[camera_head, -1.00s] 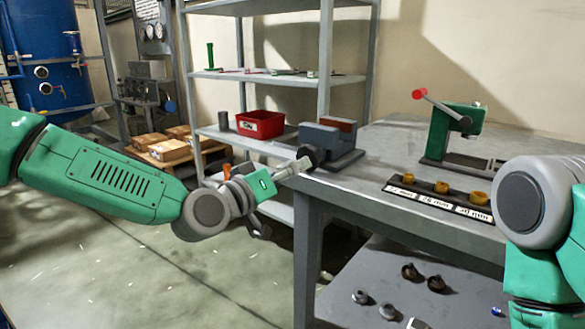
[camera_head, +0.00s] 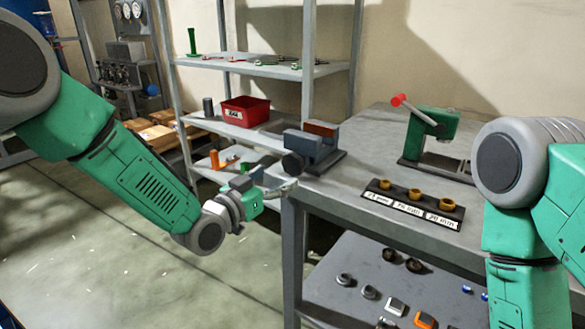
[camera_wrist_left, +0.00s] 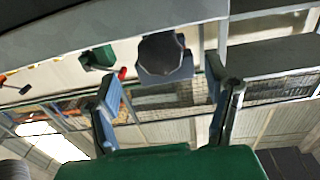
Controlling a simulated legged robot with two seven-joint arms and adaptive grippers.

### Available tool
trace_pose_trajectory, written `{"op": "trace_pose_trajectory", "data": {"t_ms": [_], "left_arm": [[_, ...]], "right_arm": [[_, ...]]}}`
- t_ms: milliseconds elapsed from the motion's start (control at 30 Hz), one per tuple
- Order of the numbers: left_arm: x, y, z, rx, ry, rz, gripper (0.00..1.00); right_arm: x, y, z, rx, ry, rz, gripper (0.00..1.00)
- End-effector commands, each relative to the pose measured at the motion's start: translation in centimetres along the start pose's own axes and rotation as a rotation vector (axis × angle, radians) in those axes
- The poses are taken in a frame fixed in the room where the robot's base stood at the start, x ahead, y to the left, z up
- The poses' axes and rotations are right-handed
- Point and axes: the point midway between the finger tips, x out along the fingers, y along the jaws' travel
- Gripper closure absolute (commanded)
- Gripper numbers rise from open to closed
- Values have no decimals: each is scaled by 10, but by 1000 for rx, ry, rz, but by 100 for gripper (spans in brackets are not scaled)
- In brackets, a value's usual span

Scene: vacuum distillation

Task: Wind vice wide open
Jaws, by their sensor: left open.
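The vice (camera_head: 318,145) is blue-grey with a rust-brown block on top and stands at the table's left corner. A dark round knob (camera_head: 292,164) sits on its near left end. My left gripper (camera_head: 284,188) is just below and in front of this knob, at the table's edge, apart from the vice. In the left wrist view the gripper (camera_wrist_left: 163,88) has its two fingers spread with nothing between them. The dark faceted knob (camera_wrist_left: 160,54) shows there beyond the fingertips, with the vice body behind it. The width of the jaw gap is unclear. My right gripper is out of frame.
A green press (camera_head: 430,135) with a red-tipped lever stands at the table's back. A black labelled rack (camera_head: 415,205) holds yellow rings. A red bin (camera_head: 245,112) sits on the shelf behind the vice. Small parts lie on the lower shelf. The table between vice and rack is clear.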

Motion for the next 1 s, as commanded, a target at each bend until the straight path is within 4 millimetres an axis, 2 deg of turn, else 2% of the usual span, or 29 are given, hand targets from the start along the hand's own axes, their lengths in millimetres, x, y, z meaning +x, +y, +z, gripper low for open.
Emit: {"op": "trace_pose_trajectory", "data": {"t_ms": [100,300,500,767,800,933,1000], "left_arm": [[26,0,1,1,2,0,29],[56,0,1,0,0,0,29],[68,0,0,-2,-1,-1,29],[69,0,0,-2,-1,-1,29],[69,0,0,-2,-1,-1,36],[69,0,0,-2,-1,-1,80],[69,0,0,-2,-1,-1,80]], "right_arm": [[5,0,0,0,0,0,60],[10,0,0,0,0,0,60],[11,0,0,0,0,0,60],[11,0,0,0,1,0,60],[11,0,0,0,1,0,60],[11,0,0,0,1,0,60],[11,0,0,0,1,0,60]]}}
